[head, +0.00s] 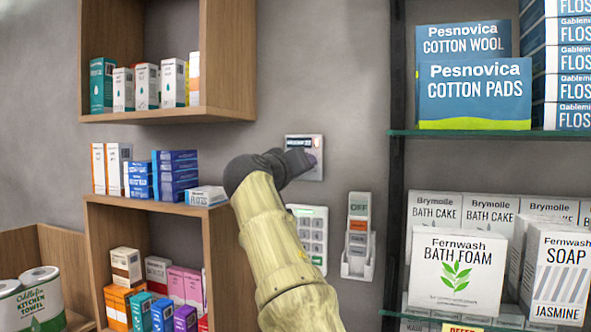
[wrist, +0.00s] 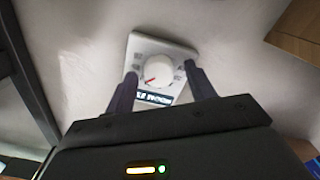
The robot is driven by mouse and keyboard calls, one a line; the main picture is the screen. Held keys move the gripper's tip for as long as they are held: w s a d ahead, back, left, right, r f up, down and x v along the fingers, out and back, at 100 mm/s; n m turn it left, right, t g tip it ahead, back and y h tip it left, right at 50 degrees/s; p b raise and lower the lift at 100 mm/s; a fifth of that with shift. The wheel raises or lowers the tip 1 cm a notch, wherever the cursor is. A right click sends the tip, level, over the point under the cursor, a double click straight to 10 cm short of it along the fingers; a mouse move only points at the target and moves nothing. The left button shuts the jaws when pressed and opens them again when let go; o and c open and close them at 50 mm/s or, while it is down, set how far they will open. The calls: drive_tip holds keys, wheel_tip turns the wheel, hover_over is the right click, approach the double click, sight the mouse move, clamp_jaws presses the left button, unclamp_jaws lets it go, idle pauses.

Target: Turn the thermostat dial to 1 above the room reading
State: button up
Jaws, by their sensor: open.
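The thermostat (head: 318,172) is a pale panel on the grey wall, partly hidden by my arm in the head view. In the wrist view the thermostat (wrist: 138,48) shows a round white dial (wrist: 157,71) with a red pointer mark. A dark display (wrist: 155,98) with light text sits beside the dial; its reading is too small and blurred to make out. My gripper (wrist: 160,83) is open, with one finger on each side of the dial. I cannot tell whether the fingers touch it. In the head view my gripper (head: 300,160) is at the thermostat's front.
Below the thermostat are a white keypad (head: 313,235) and a holder (head: 358,240) with tags, one reading OFF. A wooden shelf (head: 170,115) with boxes is at the left. A glass-shelved rack (head: 398,160) with boxed goods stands close at the right.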

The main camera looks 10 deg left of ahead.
drive_tip(key=shift+s, duration=0.1)
drive_tip(key=s+a+b, duration=0.2)
drive_tip(key=s+b, duration=0.5)
drive_tip(key=s, duration=1)
drive_tip(key=shift+a+b, duration=0.2)
drive_tip(key=shift+b, duration=0.2)
drive_tip(key=shift+w, duration=0.1)
